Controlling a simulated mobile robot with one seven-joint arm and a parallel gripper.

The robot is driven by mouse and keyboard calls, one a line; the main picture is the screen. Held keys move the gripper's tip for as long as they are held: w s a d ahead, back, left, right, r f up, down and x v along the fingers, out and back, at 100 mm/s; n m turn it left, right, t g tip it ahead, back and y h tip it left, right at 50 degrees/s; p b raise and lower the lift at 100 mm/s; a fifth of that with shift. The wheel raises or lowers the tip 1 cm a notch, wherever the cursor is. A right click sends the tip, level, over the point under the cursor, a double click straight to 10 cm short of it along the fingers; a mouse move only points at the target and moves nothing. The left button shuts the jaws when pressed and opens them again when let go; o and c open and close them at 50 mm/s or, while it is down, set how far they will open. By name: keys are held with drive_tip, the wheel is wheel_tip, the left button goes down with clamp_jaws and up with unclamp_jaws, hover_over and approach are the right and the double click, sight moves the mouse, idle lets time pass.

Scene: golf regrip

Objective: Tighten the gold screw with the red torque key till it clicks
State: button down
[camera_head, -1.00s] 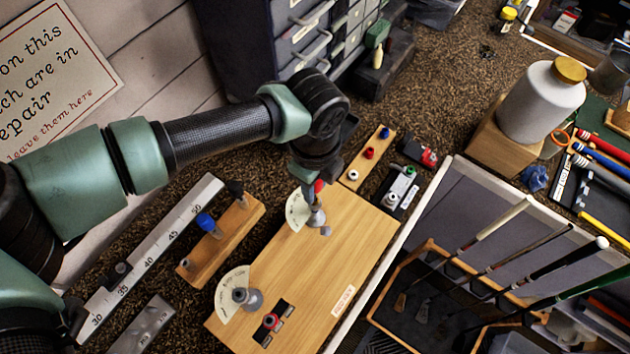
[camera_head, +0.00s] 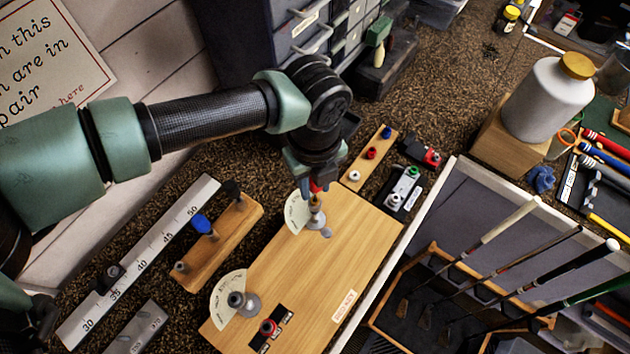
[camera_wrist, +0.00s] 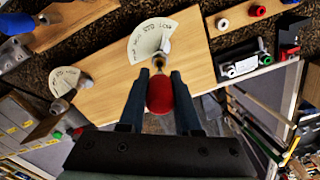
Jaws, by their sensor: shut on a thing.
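The red torque key (camera_wrist: 160,94) is between the two fingers of my gripper (camera_wrist: 158,78) in the wrist view, gripped by its handle. In the head view my gripper (camera_head: 316,184) hangs over the far end of the wooden board (camera_head: 300,262), with the key pointing down. A gold-coloured piece (camera_head: 315,202) shows just under the red handle, above a grey fitting (camera_head: 317,219) beside a pale dial (camera_head: 296,212). I cannot tell whether this gold is the screw or the key's shank. The contact at the key's tip is too small to make out.
A second dial (camera_head: 227,298) with a grey post and a black holder with a red-topped piece (camera_head: 268,327) sit near the board's front. A wooden rack with a blue knob (camera_head: 202,223) stands left.

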drive_tip(key=shift+f, duration=0.1)
drive_tip(key=c, duration=1.3)
unclamp_jaws()
drive_tip(key=shift+m, duration=0.3)
clamp_jaws()
drive_tip(key=shift+r, duration=0.2)
drive_tip(key=shift+r+p, duration=0.45)
drive_tip(key=shift+r, duration=1)
